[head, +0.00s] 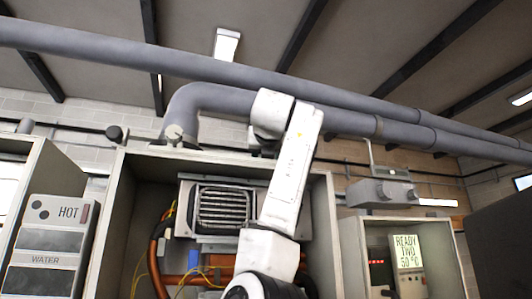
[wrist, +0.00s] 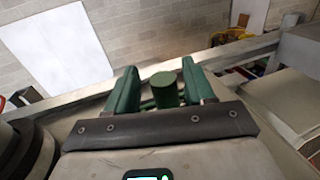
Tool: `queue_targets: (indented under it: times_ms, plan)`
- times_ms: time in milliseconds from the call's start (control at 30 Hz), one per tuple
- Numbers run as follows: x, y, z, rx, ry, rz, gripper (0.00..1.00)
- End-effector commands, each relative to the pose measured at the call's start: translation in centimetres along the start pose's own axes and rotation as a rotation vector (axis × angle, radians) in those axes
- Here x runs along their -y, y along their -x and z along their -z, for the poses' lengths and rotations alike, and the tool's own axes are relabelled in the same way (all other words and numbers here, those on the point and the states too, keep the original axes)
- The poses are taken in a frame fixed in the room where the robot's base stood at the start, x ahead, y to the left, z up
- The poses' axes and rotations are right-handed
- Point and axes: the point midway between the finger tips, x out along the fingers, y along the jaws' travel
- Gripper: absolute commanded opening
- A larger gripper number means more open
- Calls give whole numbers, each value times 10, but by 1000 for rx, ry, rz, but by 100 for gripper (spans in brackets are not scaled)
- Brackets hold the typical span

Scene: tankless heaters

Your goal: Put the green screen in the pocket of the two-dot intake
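In the wrist view, my gripper (wrist: 161,68) has two dark green fingers. A green cylindrical piece (wrist: 164,88), which looks like the green screen, sits between them. A narrow gap shows on its left side in this view, but it appears held. Its lower part is hidden by my gripper. In the head view, my white arm rises in front of the middle cabinet, and its gripper end is hidden. I cannot tell which fitting is the two-dot intake. Two dark round spots show on the left panel marked HOT (head: 59,238). No pocket can be made out.
The middle cabinet (head: 118,212) is open, with a finned grey unit (head: 222,207), pipes and wires inside. Thick grey pipes (head: 350,122) run above it. A grey box (head: 383,193) sits above the right cabinet, whose display (head: 407,252) reads READY TWO 50 °C.

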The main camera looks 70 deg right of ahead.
Motion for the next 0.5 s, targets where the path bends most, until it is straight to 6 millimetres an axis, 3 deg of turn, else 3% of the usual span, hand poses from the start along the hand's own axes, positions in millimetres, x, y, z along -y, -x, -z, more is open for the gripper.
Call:
queue_targets:
  times_ms: [333,500]
  plan:
    - [0,4,0,2,-1,-1,58]
    - [-1,25,3,4,-4,-5,58]
